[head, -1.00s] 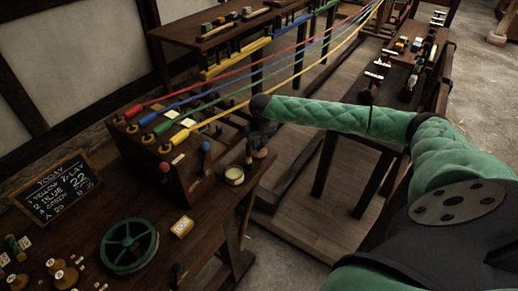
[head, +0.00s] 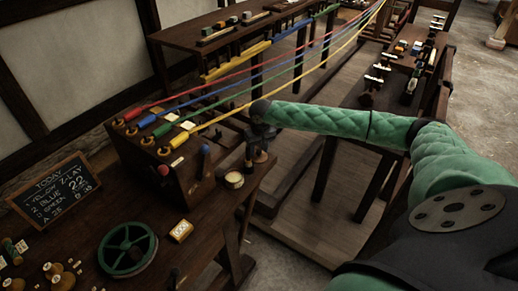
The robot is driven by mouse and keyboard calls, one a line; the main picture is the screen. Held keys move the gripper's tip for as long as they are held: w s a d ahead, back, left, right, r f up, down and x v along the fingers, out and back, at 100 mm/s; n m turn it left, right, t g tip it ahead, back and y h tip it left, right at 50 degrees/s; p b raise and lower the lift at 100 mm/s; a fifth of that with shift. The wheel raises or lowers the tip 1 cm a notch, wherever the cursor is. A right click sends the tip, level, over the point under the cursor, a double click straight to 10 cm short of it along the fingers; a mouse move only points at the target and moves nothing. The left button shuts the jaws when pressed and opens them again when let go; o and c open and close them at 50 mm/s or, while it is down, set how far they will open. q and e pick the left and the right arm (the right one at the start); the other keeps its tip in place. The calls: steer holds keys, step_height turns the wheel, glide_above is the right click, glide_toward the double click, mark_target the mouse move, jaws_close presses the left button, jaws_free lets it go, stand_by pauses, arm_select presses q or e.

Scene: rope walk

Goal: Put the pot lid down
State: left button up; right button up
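My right gripper (head: 252,161) is at the end of my green-sleeved arm, pointing down over the right edge of the dark bench (head: 213,235). It is dark, small and in shadow, so I cannot tell its finger opening or whether it holds a lid. A small round pot (head: 234,181) with a pale top stands on the bench just below and left of the gripper. I cannot make out a separate pot lid. My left gripper is not in view.
A wooden block (head: 175,173) with coloured ropes leading away stands behind the pot on the left. Bare bench top lies between the yellow block and the pot.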

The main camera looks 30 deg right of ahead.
mark_target(261, 158)
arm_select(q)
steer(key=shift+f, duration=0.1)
arm_select(e)
steer(key=shift+r, duration=0.1)
steer(key=shift+r, duration=0.4)
arm_select(q)
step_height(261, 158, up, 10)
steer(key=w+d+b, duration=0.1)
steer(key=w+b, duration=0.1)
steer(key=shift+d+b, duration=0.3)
steer(key=shift+b, duration=0.05)
arm_select(e)
step_height(261, 158, up, 11)
steer(key=s, duration=0.1)
steer(key=shift+s, duration=0.25)
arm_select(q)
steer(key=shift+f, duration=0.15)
arm_select(e)
steer(key=shift+a, duration=0.1)
